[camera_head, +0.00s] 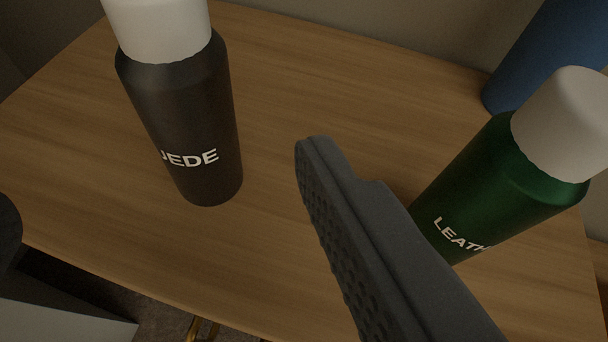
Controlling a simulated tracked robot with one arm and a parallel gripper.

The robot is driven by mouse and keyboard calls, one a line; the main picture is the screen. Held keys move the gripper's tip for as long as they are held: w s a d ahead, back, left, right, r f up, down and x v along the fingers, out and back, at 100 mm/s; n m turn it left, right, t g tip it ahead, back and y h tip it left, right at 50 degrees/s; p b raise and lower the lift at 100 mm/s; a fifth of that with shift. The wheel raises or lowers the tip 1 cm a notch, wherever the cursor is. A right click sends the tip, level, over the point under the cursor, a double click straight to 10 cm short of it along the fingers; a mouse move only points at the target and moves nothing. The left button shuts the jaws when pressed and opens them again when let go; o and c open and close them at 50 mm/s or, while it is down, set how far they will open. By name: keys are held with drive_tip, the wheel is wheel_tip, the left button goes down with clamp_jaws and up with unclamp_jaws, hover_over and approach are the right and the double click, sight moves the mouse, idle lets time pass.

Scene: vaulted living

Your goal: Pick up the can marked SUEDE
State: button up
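The SUEDE can (185,115) is dark grey-black with a white cap and stands upright on the wooden table, left of the middle. Only "JEDE"-like letters of its label show, the first ones turned away to the left. The top of its cap is cut off by the picture edge. My gripper (157,180) is open. Its right finger, with a ridged pad facing left, reaches up from the bottom right. A dark rounded piece at the left edge looks like the other finger. The can shows between them, touching neither in the picture.
A green can marked LEATH (485,190) with a white cap stands to the right, partly behind my right finger. A blue can or cylinder (550,50) stands behind it. The wooden table (310,80) is bare between the cans. Its front edge runs along the bottom left.

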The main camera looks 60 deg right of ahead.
sight(177, 102)
drive_tip(key=b+x, duration=0.1)
drive_tip(key=x, duration=0.7)
drive_tip(key=shift+w+d+f, duration=0.15)
drive_tip(key=shift+w+d, duration=0.05)
drive_tip(key=shift+b+x, duration=0.75)
drive_tip(key=shift+x, duration=1.8)
drive_tip(key=shift+s, duration=0.1)
drive_tip(key=c, duration=1.2)
